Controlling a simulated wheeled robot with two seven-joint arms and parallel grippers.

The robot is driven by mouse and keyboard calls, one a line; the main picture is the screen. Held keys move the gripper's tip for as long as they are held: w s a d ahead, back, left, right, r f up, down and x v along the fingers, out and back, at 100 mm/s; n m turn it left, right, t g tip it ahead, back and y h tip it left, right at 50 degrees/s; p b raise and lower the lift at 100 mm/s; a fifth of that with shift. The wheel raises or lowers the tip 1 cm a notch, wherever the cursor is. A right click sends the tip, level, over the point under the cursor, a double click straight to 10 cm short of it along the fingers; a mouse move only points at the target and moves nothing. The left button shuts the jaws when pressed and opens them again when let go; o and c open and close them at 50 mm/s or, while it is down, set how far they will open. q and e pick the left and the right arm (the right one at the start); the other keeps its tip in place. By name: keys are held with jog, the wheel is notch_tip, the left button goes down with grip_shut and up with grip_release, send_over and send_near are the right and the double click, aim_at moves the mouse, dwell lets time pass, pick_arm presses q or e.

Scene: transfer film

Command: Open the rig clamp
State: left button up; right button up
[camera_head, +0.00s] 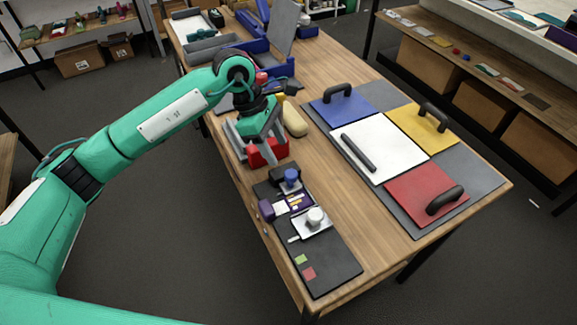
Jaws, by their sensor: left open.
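A rig on a long black base plate (338,262) lies along the near left edge of the table. It carries a blue knob (291,175), a silver plate with a white knob (314,217), and a purple block (266,209) at its left edge. I cannot tell for sure which of these parts is the clamp, or whether it is open. My left gripper (262,150) is open and points down just beyond the rig's far end, apart from the knobs. A red block (268,156) shows beside and partly behind its fingers. My right gripper is out of view.
A grey mat (470,185) on the right holds blue (334,116), yellow (411,130), white (372,138) and red (412,196) panels with dark handles. A beige rounded object (295,122) lies behind my gripper. Blue bins (247,46) stand at the far end. Bare wood separates rig and mat.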

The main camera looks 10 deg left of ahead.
aim_at(290, 173)
pick_arm(q)
jog(key=p+x, duration=0.2)
jog(key=x, duration=0.5)
jog(key=shift+d+f, duration=0.2)
jog(key=shift+s+d+f, duration=0.1)
jog(key=shift+d+f, duration=0.05)
jog(key=shift+f, duration=0.45)
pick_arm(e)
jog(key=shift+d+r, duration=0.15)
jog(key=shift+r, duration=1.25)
